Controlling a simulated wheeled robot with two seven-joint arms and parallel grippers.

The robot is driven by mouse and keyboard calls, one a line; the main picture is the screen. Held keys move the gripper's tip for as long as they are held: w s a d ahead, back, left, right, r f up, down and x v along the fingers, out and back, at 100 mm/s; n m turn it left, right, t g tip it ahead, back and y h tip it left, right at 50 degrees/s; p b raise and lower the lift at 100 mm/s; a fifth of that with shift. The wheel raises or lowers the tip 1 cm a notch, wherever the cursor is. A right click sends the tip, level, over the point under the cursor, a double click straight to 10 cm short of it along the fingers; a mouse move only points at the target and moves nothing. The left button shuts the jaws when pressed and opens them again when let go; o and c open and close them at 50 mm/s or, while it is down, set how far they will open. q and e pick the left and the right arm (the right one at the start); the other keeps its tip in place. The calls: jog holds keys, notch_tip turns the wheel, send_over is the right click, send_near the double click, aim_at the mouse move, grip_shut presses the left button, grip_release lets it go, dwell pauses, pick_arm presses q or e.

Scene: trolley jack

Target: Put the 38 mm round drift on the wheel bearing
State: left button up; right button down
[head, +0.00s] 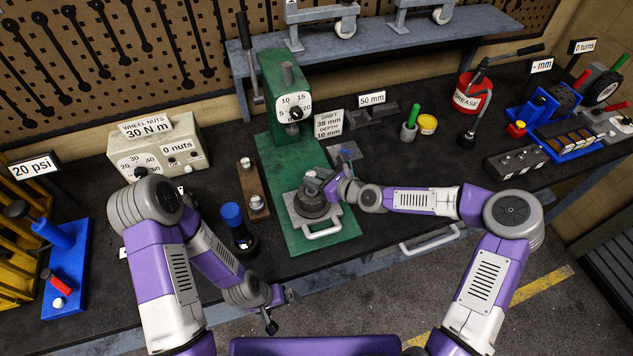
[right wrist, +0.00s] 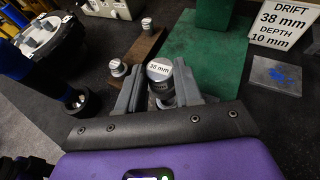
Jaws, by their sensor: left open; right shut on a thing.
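My right gripper (head: 322,183) is shut on the 38 mm round drift (right wrist: 159,70), whose top label reads 38 mm in the right wrist view. The right gripper's fingers (right wrist: 162,95) stand on both sides of the drift. In the head view the drift (head: 311,175) is above the dark round hub (head: 312,204) on the green press (head: 290,150). The wheel bearing is largely hidden by the gripper, and I cannot tell whether the drift touches it. My left gripper (head: 282,311) is open and empty, low in front of the bench.
A brown wooden rack (head: 252,188) with other round drifts stands left of the press. A blue-topped tool (head: 235,225) stands in front of it. A sign (head: 329,124) reads drift 38 mm, depth 10 mm. The gauge box (head: 157,148) is further left.

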jog(key=shift+w+f, duration=0.1)
jog(key=shift+f, duration=1.25)
jog(key=shift+f, duration=0.15)
jog(key=c, duration=0.8)
grip_release()
jog(key=shift+f, duration=0.1)
jog(key=shift+o, duration=0.2)
